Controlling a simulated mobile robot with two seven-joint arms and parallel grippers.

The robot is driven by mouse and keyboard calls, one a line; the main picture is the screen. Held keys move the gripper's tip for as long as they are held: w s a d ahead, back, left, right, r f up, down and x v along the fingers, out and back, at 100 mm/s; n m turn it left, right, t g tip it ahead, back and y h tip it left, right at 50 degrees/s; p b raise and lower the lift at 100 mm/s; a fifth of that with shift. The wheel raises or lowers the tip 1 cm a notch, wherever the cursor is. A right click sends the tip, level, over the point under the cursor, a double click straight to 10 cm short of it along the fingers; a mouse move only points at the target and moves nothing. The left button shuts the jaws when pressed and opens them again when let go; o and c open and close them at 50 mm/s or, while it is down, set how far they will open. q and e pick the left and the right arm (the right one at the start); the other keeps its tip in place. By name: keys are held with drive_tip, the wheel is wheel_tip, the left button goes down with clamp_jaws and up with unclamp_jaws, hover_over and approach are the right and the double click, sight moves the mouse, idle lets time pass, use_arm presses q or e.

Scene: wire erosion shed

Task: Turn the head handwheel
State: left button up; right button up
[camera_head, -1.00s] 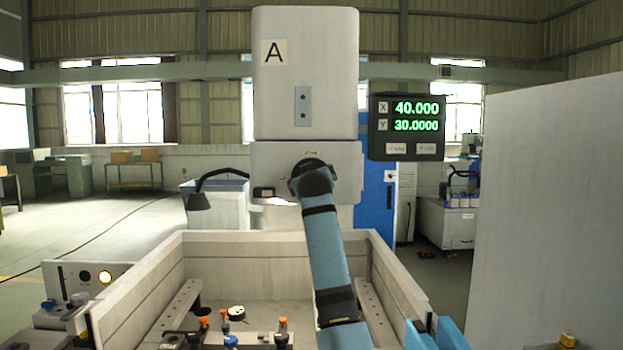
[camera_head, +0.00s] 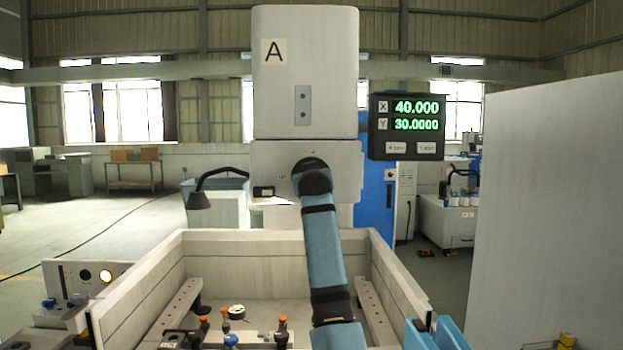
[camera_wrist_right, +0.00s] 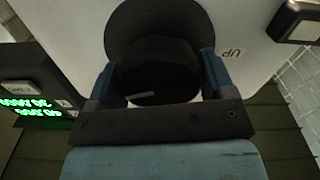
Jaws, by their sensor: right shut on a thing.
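The head handwheel (camera_wrist_right: 155,25) is a black round disc with a dark knob part on the front of the white machine head marked A. In the right wrist view, my right gripper (camera_wrist_right: 160,78) has one blue finger on each side of the dark knob part and is shut on it. A small white mark shows on the knob. In the head view, the handwheel (camera_head: 312,162) is mostly hidden behind my right wrist, and the fingers cannot be made out.
An open-topped grey tank (camera_head: 250,250) with small fixtures lies below my arm. A large pale panel (camera_head: 550,210) fills the right.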

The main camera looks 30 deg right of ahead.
drive_tip(key=m+p, duration=0.1)
drive_tip(key=m, duration=0.4)
drive_tip(key=shift+m, duration=0.3)
drive_tip(key=m+p, duration=0.1)
drive_tip(key=m, duration=0.2)
drive_tip(key=shift+r+m, duration=0.1)
drive_tip(key=shift+m, duration=0.2)
drive_tip(key=m+p, duration=0.2)
drive_tip(key=m, duration=0.2)
drive_tip(key=shift+d, duration=0.1)
drive_tip(key=m+p, duration=0.2)
drive_tip(key=m, duration=0.1)
drive_tip(key=shift+s+m+p, duration=0.1)
drive_tip(key=shift+m+p, duration=0.3)
drive_tip(key=shift+m, duration=0.4)
drive_tip(key=o, duration=0.9)
drive_tip(key=shift+d+f, duration=0.1)
drive_tip(key=shift+f, duration=0.1)
